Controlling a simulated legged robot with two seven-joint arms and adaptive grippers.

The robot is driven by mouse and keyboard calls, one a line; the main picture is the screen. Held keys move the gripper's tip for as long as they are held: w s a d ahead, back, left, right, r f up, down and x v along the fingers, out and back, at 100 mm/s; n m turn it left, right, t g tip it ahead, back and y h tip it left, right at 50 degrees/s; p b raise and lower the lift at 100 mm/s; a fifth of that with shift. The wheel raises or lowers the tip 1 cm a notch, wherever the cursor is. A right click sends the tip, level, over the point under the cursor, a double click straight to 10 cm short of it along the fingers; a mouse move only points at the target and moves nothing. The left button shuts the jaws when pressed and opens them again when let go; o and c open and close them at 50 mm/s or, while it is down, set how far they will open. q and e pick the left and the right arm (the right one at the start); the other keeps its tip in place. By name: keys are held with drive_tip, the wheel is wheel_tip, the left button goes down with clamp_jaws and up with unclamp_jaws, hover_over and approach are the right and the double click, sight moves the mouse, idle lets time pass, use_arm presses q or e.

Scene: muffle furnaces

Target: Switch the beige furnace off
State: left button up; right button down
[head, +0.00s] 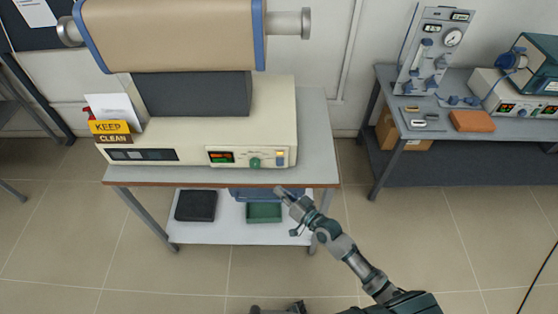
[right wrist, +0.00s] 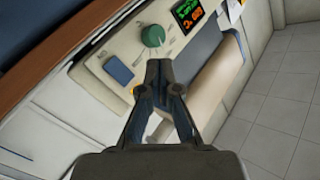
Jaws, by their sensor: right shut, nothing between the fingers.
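The beige furnace (head: 180,35) stands on a bench, a beige cylinder with blue end rings above a cream base. Its front panel has a lit red and green display (head: 221,157), a green knob (head: 254,162) and a blue switch (head: 281,161) at the right end. In the right wrist view the blue switch (right wrist: 118,70), green knob (right wrist: 153,36) and lit display (right wrist: 187,12) show close by. My right gripper (head: 281,191) is shut and empty, in front of and below the panel. Its fingertips (right wrist: 158,66) appear apart from the switch.
The bench edge (head: 200,184) lies between my right gripper and the panel. A yellow "KEEP CLEAN" sign (head: 110,127) stands on the furnace's left. Black and green boxes sit on the lower shelf (head: 225,234). A second bench (head: 390,150) with instruments stands right.

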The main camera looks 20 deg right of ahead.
sight(280, 162)
drive_tip(key=w+b, duration=0.1)
drive_tip(key=w, duration=0.1)
drive_tip(key=w+d+b, duration=0.1)
drive_tip(key=w, duration=0.2)
drive_tip(key=w+d+b, duration=0.1)
drive_tip(key=w, duration=0.1)
drive_tip(key=shift+w+d+r+b, duration=0.15)
drive_tip(key=shift+w+r+b, duration=0.05)
drive_tip(key=shift+r+b, duration=0.15)
use_arm(q)
drive_tip(key=w+d, duration=0.1)
drive_tip(key=w, duration=0.5)
drive_tip(key=shift+d+f, duration=0.25)
drive_tip(key=shift+f, duration=0.2)
use_arm(e)
drive_tip(key=shift+w+d+r, duration=0.1)
drive_tip(key=shift+w+r, duration=0.05)
drive_tip(key=shift+w, duration=0.25)
use_arm(q)
drive_tip(key=shift+w, duration=0.1)
use_arm(e)
drive_tip(key=shift+w, duration=0.15)
drive_tip(key=shift+w+r, duration=0.1)
drive_tip(key=shift+w, duration=0.1)
